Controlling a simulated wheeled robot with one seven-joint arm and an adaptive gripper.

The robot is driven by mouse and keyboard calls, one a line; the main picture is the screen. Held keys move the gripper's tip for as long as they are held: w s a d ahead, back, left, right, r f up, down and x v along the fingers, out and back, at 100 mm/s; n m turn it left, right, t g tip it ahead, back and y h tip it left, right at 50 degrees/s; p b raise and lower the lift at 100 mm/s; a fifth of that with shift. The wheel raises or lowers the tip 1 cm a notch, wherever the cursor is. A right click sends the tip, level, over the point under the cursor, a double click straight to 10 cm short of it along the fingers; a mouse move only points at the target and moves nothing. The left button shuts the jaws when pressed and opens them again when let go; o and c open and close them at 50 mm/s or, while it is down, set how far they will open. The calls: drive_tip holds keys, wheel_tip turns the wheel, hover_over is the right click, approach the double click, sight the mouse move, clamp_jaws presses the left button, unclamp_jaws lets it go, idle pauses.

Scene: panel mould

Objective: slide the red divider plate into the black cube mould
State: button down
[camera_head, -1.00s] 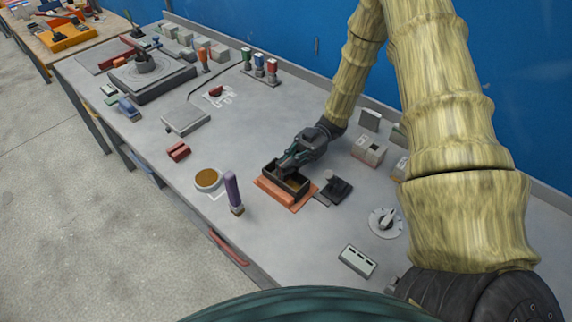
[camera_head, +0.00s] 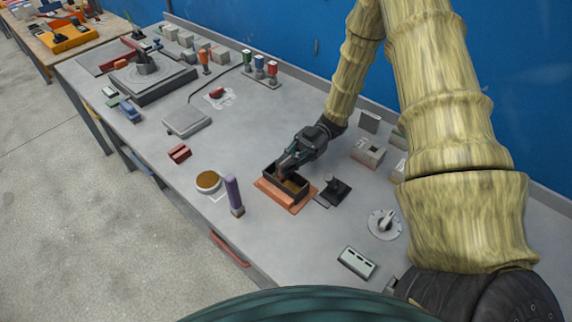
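The black cube mould (camera_head: 301,196) is an open-topped box with a brownish inside, on an orange-red base plate (camera_head: 268,191) at the middle of the bench. My gripper (camera_head: 284,168) points down at the mould's back left side, its tips at or just inside the rim. The fingers are small and dark, so I cannot tell whether they are open or shut. A small reddish-brown patch shows at the fingertips. I cannot make out whether it is the red divider plate. No plate is clearly seen elsewhere.
A black tool (camera_head: 334,190) lies close right of the mould. A purple-handled brush (camera_head: 233,196) and a round brown-filled dish (camera_head: 208,181) stand to its left. A red block (camera_head: 179,153) lies further left. A dial (camera_head: 385,223) is at front right.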

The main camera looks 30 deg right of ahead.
drive_tip(key=shift+r+p, duration=0.7)
drive_tip(key=shift+r, duration=0.4)
drive_tip(key=shift+r+p, duration=0.15)
drive_tip(key=shift+p, duration=0.2)
idle(1.2)
drive_tip(key=shift+f+b, duration=1.15)
drive_tip(key=shift+f, duration=1)
idle(0.5)
drive_tip(key=c, duration=1.6)
unclamp_jaws()
drive_tip(key=shift+o, duration=0.2)
drive_tip(key=shift+v, duration=3.8)
